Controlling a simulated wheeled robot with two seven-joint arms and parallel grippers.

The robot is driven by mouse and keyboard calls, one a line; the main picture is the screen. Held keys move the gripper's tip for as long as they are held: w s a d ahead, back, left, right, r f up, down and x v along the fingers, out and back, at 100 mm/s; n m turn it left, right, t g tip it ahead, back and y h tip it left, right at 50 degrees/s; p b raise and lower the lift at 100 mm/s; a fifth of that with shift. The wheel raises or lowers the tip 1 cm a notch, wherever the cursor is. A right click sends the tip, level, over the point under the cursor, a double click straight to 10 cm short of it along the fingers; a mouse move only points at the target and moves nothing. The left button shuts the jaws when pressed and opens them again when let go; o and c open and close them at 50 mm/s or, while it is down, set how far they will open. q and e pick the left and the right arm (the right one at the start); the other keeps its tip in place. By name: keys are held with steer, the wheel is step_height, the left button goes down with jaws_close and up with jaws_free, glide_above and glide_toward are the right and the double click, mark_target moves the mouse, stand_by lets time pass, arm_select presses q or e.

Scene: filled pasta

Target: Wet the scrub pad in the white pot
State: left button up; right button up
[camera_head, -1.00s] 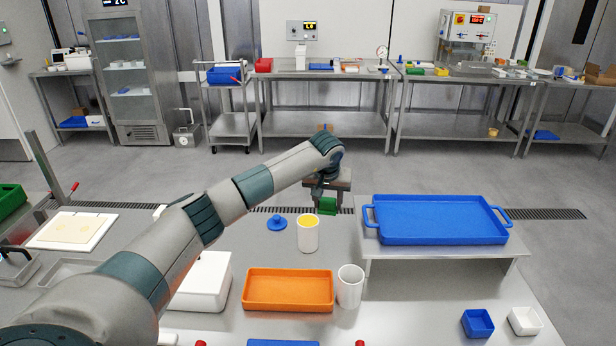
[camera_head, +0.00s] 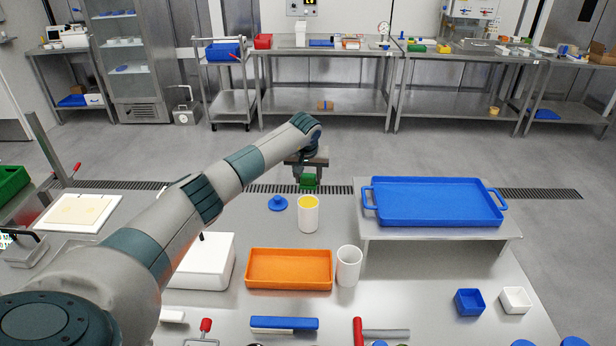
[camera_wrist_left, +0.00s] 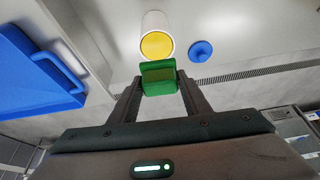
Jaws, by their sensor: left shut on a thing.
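A green scrub pad (camera_head: 308,182) is held between the fingers of my left gripper (camera_head: 308,172). In the left wrist view the pad (camera_wrist_left: 158,72) sits between the two fingertips (camera_wrist_left: 158,86). A white pot (camera_head: 308,219) with a yellow top surface stands upright on the steel table. In the head view the pad appears just behind the pot; the wrist view shows the pot (camera_wrist_left: 156,22) just beyond the pad. I cannot tell whether they touch, but the pad is not inside. A blue lid (camera_head: 278,203) lies beside the pot. My right gripper is out of view.
A second white cup (camera_head: 348,267) stands beside an orange tray (camera_head: 289,284). A blue tray (camera_head: 435,223) rests on a raised shelf to the right. A white box (camera_head: 208,262) is at left. Small blue (camera_head: 469,303) and white (camera_head: 515,300) containers stand front right.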

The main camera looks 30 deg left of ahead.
mark_target(308, 189)
arm_select(q)
steer(key=shift+f+b, duration=0.95)
steer(key=shift+f, duration=1.7)
steer(key=shift+f+b, duration=0.5)
steer(key=shift+f, duration=0.05)
steer(key=shift+b, duration=0.3)
stand_by(1.5)
steer(key=shift+r+p, duration=1.5)
steer(key=shift+r, duration=2)
